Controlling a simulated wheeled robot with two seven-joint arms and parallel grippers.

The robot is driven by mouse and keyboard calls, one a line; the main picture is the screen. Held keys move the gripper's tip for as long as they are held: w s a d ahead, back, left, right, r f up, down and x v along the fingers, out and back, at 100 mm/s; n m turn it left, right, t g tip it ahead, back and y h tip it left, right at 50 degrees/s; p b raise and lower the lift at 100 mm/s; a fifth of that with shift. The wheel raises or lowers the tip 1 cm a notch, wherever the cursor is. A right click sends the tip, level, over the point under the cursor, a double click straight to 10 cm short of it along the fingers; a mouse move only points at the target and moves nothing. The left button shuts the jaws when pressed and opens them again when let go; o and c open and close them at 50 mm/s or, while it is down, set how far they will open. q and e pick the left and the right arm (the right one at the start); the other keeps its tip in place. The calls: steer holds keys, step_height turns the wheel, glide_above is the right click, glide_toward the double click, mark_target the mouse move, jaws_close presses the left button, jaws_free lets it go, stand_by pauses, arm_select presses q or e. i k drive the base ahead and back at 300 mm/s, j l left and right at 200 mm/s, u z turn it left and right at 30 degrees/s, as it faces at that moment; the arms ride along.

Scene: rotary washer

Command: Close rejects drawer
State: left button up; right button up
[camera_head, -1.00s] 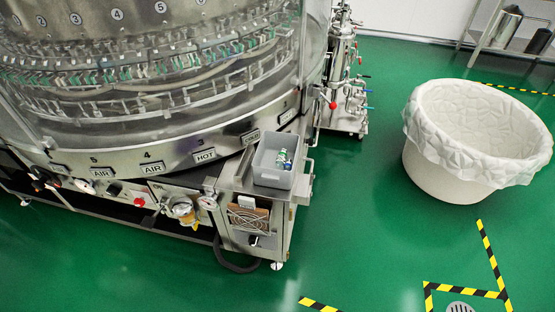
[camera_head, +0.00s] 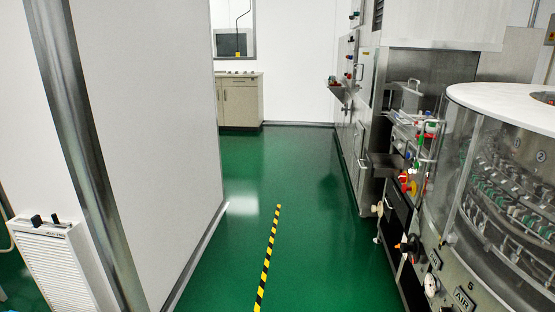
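No rejects drawer can be made out for certain in the head view. The rotary washer (camera_head: 500,185) stands at the right edge, with its round white top, clear guard and vials inside. A gauge and an AIR label show on its lower front. Beyond it is a steel machine (camera_head: 415,85) with pipes, coloured valves and a dark box-like part (camera_head: 392,170) jutting out over the aisle. I cannot tell what that part is. Neither of my grippers is in view.
A green aisle (camera_head: 250,220) with a yellow-black floor stripe (camera_head: 268,255) runs ahead, clear. A white wall (camera_head: 150,130) with a steel post (camera_head: 75,150) bounds it on the left. A white heater-like unit (camera_head: 60,265) stands at lower left. A beige cabinet (camera_head: 240,100) is at the far end.

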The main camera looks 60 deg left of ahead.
mark_target(377, 165)
steer(key=u, duration=1.2)
